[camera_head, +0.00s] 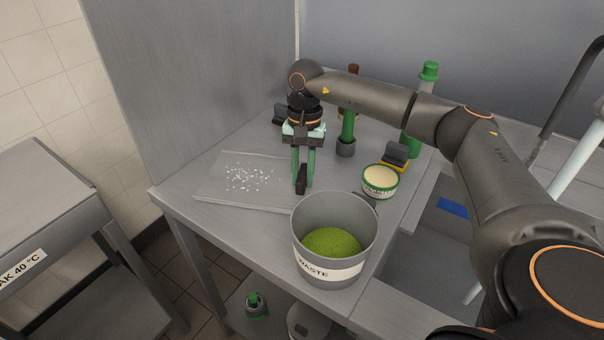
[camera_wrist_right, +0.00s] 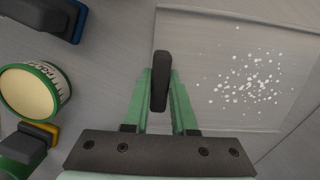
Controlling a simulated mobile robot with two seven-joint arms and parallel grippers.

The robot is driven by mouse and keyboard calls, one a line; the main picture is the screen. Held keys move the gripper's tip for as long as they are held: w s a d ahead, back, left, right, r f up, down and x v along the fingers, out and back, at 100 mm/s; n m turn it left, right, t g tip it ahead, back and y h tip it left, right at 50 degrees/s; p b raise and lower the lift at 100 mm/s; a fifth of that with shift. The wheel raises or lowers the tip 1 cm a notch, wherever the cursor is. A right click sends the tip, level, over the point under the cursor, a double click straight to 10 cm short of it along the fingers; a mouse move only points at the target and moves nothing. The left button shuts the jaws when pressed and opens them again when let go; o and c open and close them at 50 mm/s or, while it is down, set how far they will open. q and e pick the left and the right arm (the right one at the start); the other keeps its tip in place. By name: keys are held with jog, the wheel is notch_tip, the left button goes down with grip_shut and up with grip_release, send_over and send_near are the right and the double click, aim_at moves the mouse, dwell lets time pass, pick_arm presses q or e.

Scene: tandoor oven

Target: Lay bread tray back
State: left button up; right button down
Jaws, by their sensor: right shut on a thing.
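The bread tray (camera_head: 265,198) is a clear, thin, flat tray with white crumbs scattered over it. It lies on or just above the metal table at the left; I cannot tell if it touches. In the right wrist view the tray (camera_wrist_right: 205,116) fills the right side. My right gripper (camera_head: 302,178) points down at the tray's right edge, its green fingers shut on a dark upright grip (camera_wrist_right: 160,80) there. Whether the grip is fixed to the tray is hard to see. My left gripper is out of view.
A grey waste bin (camera_head: 328,270) with green contents stands at the table's front, close to the tray. A round cream-topped tub (camera_head: 380,181), a dark-and-yellow block (camera_head: 396,156) and green bottles (camera_head: 413,142) stand to the right. A lower counter (camera_head: 40,200) is at far left.

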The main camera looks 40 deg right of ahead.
jog(key=shift+f, duration=0.15)
jog(key=c, duration=0.7)
grip_release()
jog(key=r, duration=0.4)
jog(key=d+r, duration=0.1)
jog(key=r, duration=0.3)
jog(key=w+r, duration=0.1)
jog(key=r, duration=0.3)
jog(key=shift+w+d, duration=0.1)
jog(key=shift+d, duration=0.1)
